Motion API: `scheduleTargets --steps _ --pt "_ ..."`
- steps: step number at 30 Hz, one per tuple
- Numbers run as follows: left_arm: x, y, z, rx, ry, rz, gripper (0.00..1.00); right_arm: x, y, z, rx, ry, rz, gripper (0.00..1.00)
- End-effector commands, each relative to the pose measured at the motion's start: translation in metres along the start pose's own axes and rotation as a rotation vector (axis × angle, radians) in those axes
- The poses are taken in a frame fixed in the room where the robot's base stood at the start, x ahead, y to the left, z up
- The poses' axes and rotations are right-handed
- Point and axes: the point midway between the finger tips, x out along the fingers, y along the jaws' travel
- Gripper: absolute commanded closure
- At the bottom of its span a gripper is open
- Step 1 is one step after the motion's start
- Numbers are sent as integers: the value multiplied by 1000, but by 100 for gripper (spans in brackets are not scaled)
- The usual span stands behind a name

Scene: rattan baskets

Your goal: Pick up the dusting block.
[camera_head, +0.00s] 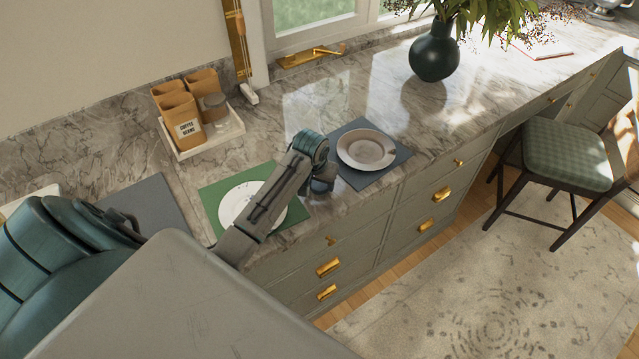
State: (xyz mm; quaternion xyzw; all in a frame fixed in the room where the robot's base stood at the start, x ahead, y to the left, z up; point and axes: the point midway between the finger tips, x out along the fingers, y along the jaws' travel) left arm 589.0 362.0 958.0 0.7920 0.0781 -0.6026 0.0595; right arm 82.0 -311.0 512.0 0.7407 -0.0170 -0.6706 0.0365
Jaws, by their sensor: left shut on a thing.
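My left arm comes in from the left and reaches over the front of the marble counter (290,115). My left gripper (322,186) is at its far end, a small dark shape below the teal wrist, between the two plates near the counter's front edge. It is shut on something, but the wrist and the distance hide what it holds. I cannot make out the dusting block anywhere in this view. My right gripper is not in view.
A white plate (233,206) on a green mat and a grey plate (366,148) on a dark mat flank the gripper. A tray (207,141) of canisters, a dark green vase (434,54) and a gold-handled window stand behind. A stool (566,153) is at right.

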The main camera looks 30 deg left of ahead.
Motion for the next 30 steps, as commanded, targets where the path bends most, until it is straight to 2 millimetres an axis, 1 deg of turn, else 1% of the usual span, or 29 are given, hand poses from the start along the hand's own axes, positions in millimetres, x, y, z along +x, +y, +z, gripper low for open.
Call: scheduleTargets --steps 5,8,9,14,21,24,27,30 --pt "-12 0 -5 1 6 -1 69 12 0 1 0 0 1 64" --pt "-25 0 -8 2 7 0 69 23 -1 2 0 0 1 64" --pt "-30 -1 -6 2 5 -1 69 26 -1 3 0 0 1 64" --pt "-40 -10 30 2 2 -4 69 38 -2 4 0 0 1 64" --pt "-63 -23 87 5 2 -5 69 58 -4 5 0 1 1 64" --pt "-72 -27 108 5 2 -5 69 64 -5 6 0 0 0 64" --pt "-79 -30 122 4 1 -4 69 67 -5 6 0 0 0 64" --pt "-83 -32 131 2 2 -2 69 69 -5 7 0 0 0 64"
